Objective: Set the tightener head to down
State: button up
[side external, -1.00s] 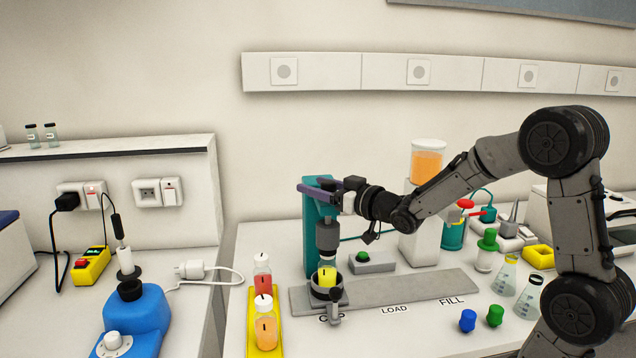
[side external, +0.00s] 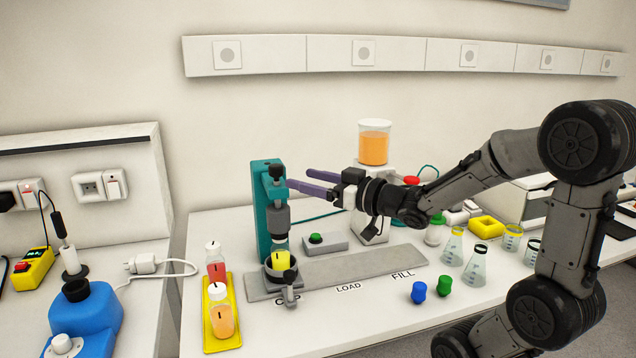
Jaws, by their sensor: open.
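The tightener is a teal column (side external: 264,200) at the back of the bench in the side external view. Its grey head (side external: 277,218) hangs on the column's front, with a black knob (side external: 277,172) above. A yellow-topped piece (side external: 281,262) sits in a dark round holder right under the head. I cannot tell whether the head touches it. My gripper (side external: 300,178) has purple fingers, is open and empty, and points left at the upper part of the column. Its fingertips are just right of the knob and seem apart from it.
A grey rail (side external: 370,268) runs right from the tightener, with a green-button box (side external: 325,242) behind it. A yellow tray (side external: 222,340) with bottles is at front left. Blue (side external: 419,292) and green (side external: 444,286) caps lie at front right. An orange-filled dispenser (side external: 373,145) stands behind my gripper.

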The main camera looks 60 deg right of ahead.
jog(key=shift+s+a, duration=0.15)
jog(key=shift+s, duration=1)
jog(key=a+r+n+y, duration=0.2)
jog(key=a+r, duration=0.3)
jog(key=a, duration=0.3)
jog(key=s+a+f+g, duration=0.4)
jog(key=s+f+g, duration=0.8)
jog(key=s+f, duration=0.3)
jog(key=shift+s+m, duration=0.4)
jog(key=shift+s, duration=0.05)
jog(key=shift+a, duration=0.1)
dwell(1.2)
